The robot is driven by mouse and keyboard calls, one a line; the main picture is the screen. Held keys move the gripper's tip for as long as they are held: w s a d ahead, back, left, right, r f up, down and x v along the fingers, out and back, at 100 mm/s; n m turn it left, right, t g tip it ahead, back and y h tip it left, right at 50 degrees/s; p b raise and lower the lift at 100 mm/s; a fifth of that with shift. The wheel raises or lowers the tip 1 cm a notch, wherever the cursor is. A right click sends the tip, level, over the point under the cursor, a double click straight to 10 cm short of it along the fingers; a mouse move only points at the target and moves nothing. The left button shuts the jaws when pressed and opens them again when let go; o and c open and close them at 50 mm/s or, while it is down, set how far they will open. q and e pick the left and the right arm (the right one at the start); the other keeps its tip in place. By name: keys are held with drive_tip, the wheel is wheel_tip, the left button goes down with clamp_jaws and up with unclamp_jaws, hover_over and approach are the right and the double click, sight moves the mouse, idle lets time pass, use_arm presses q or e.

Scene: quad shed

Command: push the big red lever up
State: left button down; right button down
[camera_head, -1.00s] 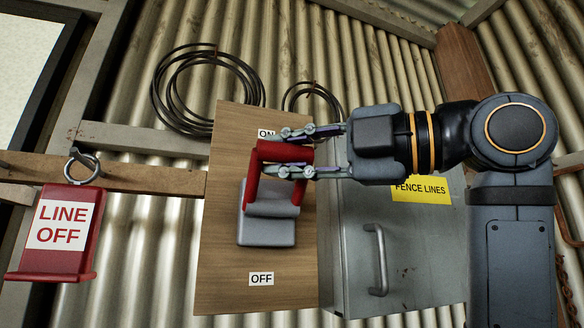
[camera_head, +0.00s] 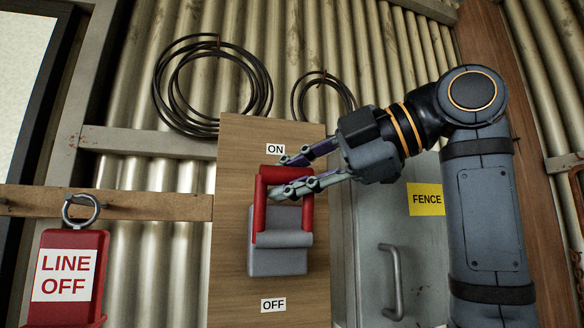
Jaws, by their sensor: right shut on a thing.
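The big red lever (camera_head: 261,212) is a U-shaped handle on a grey switch body (camera_head: 278,262), fixed to a wooden board (camera_head: 230,250). Its crossbar is at the top, just below the ON label (camera_head: 275,149). The OFF label (camera_head: 273,305) is below the body. My right gripper (camera_head: 278,178) comes in from the right, tilted down to the left. Its fingers are shut on the lever's crossbar, one above and one below it, partly hiding the bar. My left gripper is not in view.
A grey cabinet (camera_head: 430,275) with a handle (camera_head: 392,280) and a yellow FENCE sign (camera_head: 426,199) stands right of the board. A red LINE OFF tag (camera_head: 66,277) hangs at the left. Coiled black cables (camera_head: 160,88) hang above on the corrugated wall.

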idle(0.4)
drive_tip(key=c, duration=1.1)
unclamp_jaws()
drive_tip(key=shift+a, duration=0.1)
drive_tip(key=shift+s+a, duration=0.1)
drive_tip(key=v, duration=1.2)
drive_tip(key=shift+r, duration=0.1)
drive_tip(key=shift+a, duration=0.1)
